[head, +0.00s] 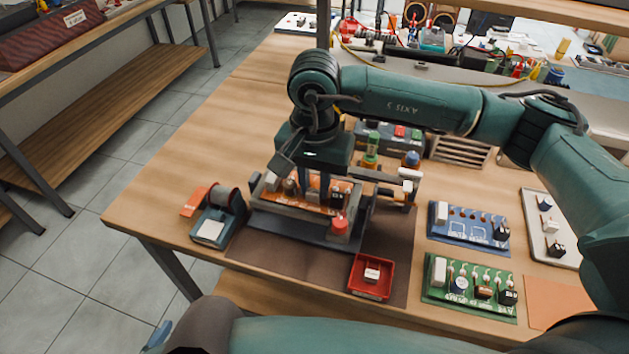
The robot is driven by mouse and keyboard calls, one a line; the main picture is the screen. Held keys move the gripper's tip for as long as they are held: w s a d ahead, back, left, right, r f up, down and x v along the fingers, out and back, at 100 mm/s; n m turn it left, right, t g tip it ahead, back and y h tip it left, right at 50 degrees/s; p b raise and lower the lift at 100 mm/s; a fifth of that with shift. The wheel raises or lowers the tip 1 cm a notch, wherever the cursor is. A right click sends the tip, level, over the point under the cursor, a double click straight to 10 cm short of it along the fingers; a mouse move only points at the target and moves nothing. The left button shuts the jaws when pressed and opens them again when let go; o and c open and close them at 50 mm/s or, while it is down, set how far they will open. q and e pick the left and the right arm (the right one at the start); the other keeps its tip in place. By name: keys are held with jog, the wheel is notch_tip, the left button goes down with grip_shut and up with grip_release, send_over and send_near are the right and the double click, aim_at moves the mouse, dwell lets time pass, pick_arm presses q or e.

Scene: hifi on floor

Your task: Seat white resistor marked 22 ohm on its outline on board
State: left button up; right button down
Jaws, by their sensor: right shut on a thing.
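The orange board (312,204) sits in a grey holder on a brown mat, with several parts on it, including a white block (271,181) at its left end. My right gripper (308,180) points down close over this board. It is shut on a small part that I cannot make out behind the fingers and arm. A white block with dark marking (372,274) lies in a small red tray (386,292) in front of the holder. Its marking is too small to read. The outlines on the orange board are hidden or too small to tell. My left gripper is out of view.
A blue board (455,236) and a green board (470,303) with parts lie to the right. A pale tray (567,253) of loose parts lies beyond them. A red-knobbed piece (340,228) stands at the holder's front. A dispenser-like device (214,227) stands left.

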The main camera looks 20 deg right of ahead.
jog(key=c, duration=1.2)
grip_release()
jog(key=shift+o, duration=0.8)
jog(key=shift+w+r+p, duration=0.1)
jog(key=shift+r+p, duration=0.2)
jog(key=shift+r, duration=0.45)
jog(key=shift+o, duration=0.7)
jog(key=shift+r+p, duration=0.3)
jog(key=shift+r, duration=0.55)
jog(key=shift+r+p, duration=0.45)
jog(key=shift+r, duration=1)
